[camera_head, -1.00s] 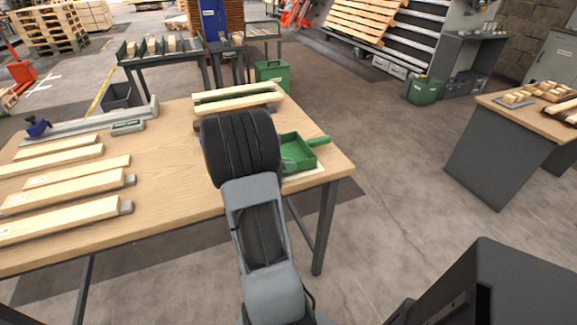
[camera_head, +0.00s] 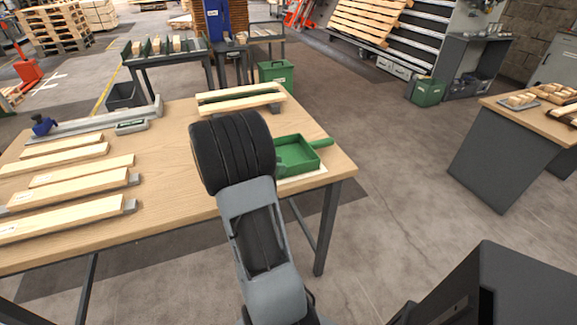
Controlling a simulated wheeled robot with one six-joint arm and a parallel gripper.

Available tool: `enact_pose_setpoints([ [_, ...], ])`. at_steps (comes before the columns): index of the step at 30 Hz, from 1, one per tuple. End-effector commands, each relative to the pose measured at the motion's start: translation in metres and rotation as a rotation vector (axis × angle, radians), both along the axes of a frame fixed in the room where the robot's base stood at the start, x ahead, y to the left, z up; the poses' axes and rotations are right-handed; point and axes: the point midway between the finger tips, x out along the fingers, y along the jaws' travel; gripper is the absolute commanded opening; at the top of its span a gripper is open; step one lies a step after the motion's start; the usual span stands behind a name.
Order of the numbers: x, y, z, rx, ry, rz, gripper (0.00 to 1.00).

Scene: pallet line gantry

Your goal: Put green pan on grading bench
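The green pan (camera_head: 299,153) is a shallow square tray with a short handle pointing right. It rests on a pale board at the right end of the wooden-topped table (camera_head: 180,160) in front of me. My arm, with a black ridged section at its far end, reaches over this table just left of the pan and covers part of its left side. My gripper is hidden behind that section, so its fingers do not show. Another bench (camera_head: 510,150) with a wooden top and dark side stands at the right. No label shows which is the grading bench.
Several wooden slats (camera_head: 75,181) lie at the table's left, and more slats (camera_head: 240,96) lie behind the pan. A green box (camera_head: 276,73) stands beyond the table. Wood pieces (camera_head: 520,101) lie on the right bench. Open floor (camera_head: 400,170) separates the two.

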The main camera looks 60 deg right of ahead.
Motion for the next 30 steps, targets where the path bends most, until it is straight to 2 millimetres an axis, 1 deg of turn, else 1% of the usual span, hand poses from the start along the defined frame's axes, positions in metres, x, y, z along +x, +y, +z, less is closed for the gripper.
enact_pose_setpoints([
  [1, 0.006, 0.008, 0.005, -0.001, -0.002, 0.005, 0.32],
  [3, 0.014, 0.017, 0.009, -0.001, -0.001, 0.004, 0.32],
  [9, 0.029, 0.038, 0.02, 0.0, 0.0, 0.003, 0.32],
  [12, 0.033, 0.045, 0.023, 0.0, 0.0, 0.001, 0.32],
  [17, 0.036, 0.05, 0.026, 0.0, 0.0, 0.0, 0.32],
  [20, 0.036, 0.057, 0.026, 0.01, -0.035, -0.005, 0.32],
  [23, 0.034, 0.084, 0.027, 0.05, -0.179, -0.029, 0.32],
  [26, 0.029, 0.132, 0.024, 0.133, -0.429, -0.091, 0.32],
  [27, 0.027, 0.154, 0.022, 0.175, -0.54, -0.129, 0.32],
  [29, 0.024, 0.188, 0.019, 0.244, -0.699, -0.196, 0.32],
  [30, 0.021, 0.21, 0.017, 0.294, -0.798, -0.248, 0.32],
])
